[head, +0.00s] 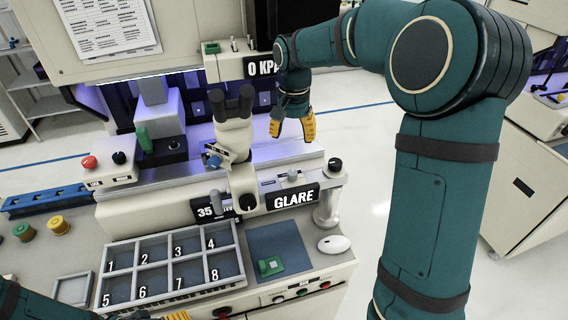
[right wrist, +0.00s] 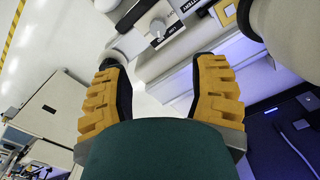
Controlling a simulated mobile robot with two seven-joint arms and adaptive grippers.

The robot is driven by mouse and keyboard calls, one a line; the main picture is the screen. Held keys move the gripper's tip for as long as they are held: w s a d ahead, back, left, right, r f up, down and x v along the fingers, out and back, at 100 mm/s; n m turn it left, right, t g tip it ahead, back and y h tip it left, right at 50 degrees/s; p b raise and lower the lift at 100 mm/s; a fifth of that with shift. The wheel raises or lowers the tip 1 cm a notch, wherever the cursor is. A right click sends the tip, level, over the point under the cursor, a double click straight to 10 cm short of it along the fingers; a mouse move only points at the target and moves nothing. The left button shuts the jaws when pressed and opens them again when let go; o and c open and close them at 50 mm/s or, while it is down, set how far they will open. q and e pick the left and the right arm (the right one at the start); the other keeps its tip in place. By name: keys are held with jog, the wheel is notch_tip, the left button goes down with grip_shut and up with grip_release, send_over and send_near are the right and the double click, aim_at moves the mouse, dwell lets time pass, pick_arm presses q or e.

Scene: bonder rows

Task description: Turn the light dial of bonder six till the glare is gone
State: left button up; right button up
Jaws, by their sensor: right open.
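A sign (head: 292,198) on the front of the bonder reads GLARE. A black dial (head: 335,164) sits on the machine's right end, right of that sign.
The microscope (head: 234,110) stands left of my right gripper. Another black knob (head: 247,202) is at its base. A metal post (head: 327,207) stands below the dial.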

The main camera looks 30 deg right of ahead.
aim_at(292, 172)
jog(key=f, duration=1.3)
jog(key=shift+s+f+b, duration=0.25)
jog(key=shift+f+b, duration=0.05)
jog(key=shift+f, duration=0.05)
jog(key=shift+o, duration=0.2)
grip_shut()
